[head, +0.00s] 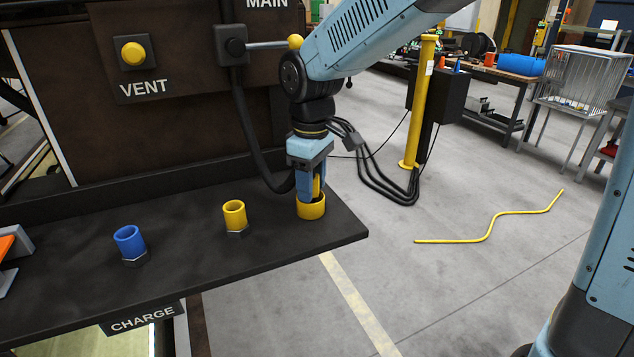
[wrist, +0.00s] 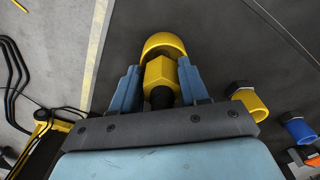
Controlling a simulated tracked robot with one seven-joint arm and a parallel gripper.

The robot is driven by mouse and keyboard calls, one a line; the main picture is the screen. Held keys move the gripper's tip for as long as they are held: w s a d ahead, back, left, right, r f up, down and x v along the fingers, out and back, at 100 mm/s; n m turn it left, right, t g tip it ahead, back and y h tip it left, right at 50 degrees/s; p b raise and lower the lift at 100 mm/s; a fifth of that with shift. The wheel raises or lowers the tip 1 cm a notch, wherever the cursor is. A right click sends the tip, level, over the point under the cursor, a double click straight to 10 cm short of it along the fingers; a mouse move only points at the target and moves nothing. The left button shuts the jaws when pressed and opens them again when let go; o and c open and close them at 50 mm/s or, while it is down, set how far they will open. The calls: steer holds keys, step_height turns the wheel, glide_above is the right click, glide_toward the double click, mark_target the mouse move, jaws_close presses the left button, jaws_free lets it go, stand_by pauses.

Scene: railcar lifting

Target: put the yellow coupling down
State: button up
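The yellow coupling (head: 311,208) is at the right end of the dark shelf (head: 290,245), upright, with a wide round collar at its lower end. Its base looks at or very near the shelf surface; I cannot tell if it bears on it. In the wrist view the coupling (wrist: 160,72) shows a hexagonal body and a round collar beyond it. My gripper (head: 311,188) points down, with its blue fingers on both sides of the hexagonal body, close against it. The same fingers show in the wrist view (wrist: 158,82).
A smaller yellow fitting (head: 235,217) and a blue fitting (head: 130,244) stand on the shelf to the left. An orange item (head: 6,247) lies at the far left. The dark panel with the VENT button (head: 133,54) rises behind. The shelf's right edge drops to the floor.

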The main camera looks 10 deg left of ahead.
steer(key=shift+s+f, duration=0.4)
steer(key=shift+f, duration=0.15)
steer(key=shift+w+a+r, duration=0.1)
steer(key=shift+r, duration=0.2)
steer(key=r, duration=1.2)
steer(key=shift+w+r, duration=0.2)
steer(key=shift+r, duration=0.1)
steer(key=s+d+m+t, duration=0.2)
steer(key=d+m, duration=0.5)
steer(key=d, duration=1.1)
steer(key=s+d+f+m+t, duration=0.1)
steer(key=s+d+m, duration=0.1)
steer(key=s+d, duration=0.1)
steer(key=s+d+f+m+t, duration=0.1)
steer(key=s+d+m, duration=0.1)
steer(key=d, duration=0.4)
steer(key=s+d+f+m+t, duration=0.1)
steer(key=s+d+m, duration=0.1)
steer(key=s+d, duration=0.1)
steer(key=shift+s+d+f+m, duration=0.15)
steer(key=shift+s+d+m, duration=0.05)
steer(key=shift+d, duration=0.2)
steer(key=shift+s+d+f+m, duration=0.15)
steer(key=shift+s+d+m, duration=0.05)
steer(key=shift+d, duration=0.2)
steer(key=shift+c, duration=0.4)
